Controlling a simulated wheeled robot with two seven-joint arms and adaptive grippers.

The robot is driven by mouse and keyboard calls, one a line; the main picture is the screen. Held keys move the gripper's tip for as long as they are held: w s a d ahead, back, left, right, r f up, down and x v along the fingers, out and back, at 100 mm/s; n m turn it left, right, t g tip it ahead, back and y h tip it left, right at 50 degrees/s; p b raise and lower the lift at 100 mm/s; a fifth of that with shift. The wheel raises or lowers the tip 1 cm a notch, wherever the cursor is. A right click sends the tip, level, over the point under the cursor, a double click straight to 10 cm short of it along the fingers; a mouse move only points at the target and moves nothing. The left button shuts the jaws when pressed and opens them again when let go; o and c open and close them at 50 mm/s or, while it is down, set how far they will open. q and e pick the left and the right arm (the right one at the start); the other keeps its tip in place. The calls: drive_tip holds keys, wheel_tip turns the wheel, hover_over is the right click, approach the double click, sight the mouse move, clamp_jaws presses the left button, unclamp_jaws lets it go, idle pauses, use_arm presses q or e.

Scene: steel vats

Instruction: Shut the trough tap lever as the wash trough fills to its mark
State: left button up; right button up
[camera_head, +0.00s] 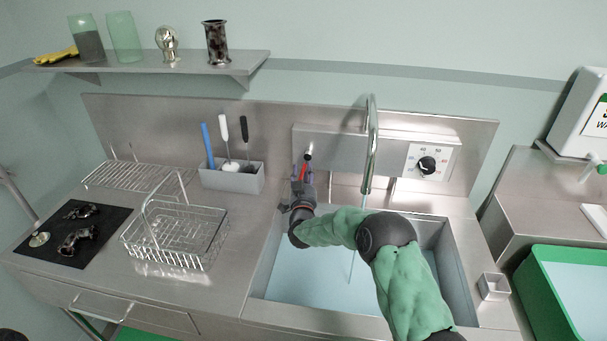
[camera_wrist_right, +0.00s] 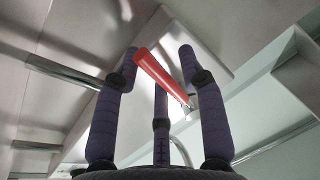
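The red tap lever (camera_head: 304,171) sticks out below the panel behind the trough, left of the tall curved spout (camera_head: 371,150). My right gripper (camera_head: 302,186) is at the lever. In the right wrist view, the lever (camera_wrist_right: 161,76) lies slanted between the spread purple fingers of the gripper (camera_wrist_right: 157,66). The fingers look open around it; contact is unclear. A thin stream (camera_head: 352,266) runs from the spout into the wash trough (camera_head: 453,262), which holds pale blue water (camera_head: 312,275). My arm covers part of the trough, and I cannot make out its mark.
A wire basket (camera_head: 176,240), a grey holder (camera_head: 232,177) with brushes and a black mat (camera_head: 70,236) with dark parts lie left of the trough. A dial (camera_head: 427,165) sits on the panel to the right. A green tub (camera_head: 545,290) stands at the far right.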

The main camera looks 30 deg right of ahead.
drive_tip(key=shift+s, duration=0.15)
drive_tip(key=v, duration=1.2)
drive_tip(key=shift+w, duration=0.2)
idle(0.6)
drive_tip(key=w+d+m+g+h+p, duration=0.1)
drive_tip(key=w+g, duration=0.1)
drive_tip(key=w, duration=0.1)
drive_tip(key=w+d+r+m+g+h+p, duration=0.1)
drive_tip(key=w+d+g, duration=0.1)
drive_tip(key=w, duration=0.1)
drive_tip(key=w+d+r+m+g+h+p, duration=0.1)
drive_tip(key=w+d+m+g+h, duration=0.1)
drive_tip(key=w, duration=0.2)
drive_tip(key=shift+d+r, duration=0.25)
idle(0.5)
clamp_jaws()
